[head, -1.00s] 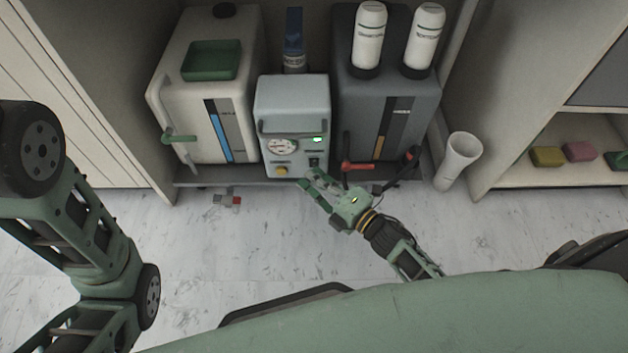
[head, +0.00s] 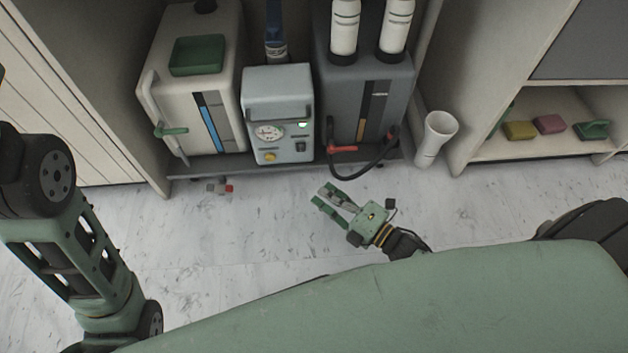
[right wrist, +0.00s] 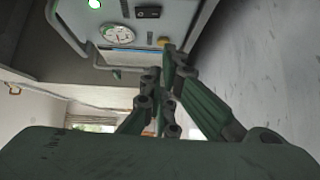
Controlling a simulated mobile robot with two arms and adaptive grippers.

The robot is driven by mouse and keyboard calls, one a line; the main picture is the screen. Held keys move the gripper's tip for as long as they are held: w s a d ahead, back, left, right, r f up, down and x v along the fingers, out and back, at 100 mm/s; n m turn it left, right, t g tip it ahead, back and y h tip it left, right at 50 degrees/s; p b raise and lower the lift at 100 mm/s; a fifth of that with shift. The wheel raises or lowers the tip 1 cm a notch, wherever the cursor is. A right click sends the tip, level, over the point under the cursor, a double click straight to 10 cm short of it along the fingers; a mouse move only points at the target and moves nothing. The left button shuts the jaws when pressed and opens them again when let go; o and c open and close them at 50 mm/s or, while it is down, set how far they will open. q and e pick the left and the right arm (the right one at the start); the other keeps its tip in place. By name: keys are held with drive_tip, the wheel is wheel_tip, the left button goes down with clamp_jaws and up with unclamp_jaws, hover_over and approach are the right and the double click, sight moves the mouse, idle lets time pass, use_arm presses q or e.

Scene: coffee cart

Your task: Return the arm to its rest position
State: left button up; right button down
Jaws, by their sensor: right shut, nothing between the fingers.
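My right gripper (head: 326,199) is in front of the coffee cart, over the pale floor, in the head view. It is shut and holds nothing, apart from the machines. Its fingers (right wrist: 170,75) also show in the right wrist view, with the grey control box (right wrist: 135,25) beyond them. My left arm comes in at the left of the head view, but its gripper is out of the picture.
The grey control box (head: 278,92) with a gauge and a lit green lamp stands between a white tank (head: 195,95) and a dark grey tank (head: 365,105). A black hose (head: 375,172) with a red end hangs in front. A white cup-like tube (head: 436,138) stands right.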

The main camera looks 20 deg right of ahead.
drive_tip(key=shift+v, duration=0.85)
drive_tip(key=shift+f, duration=0.15)
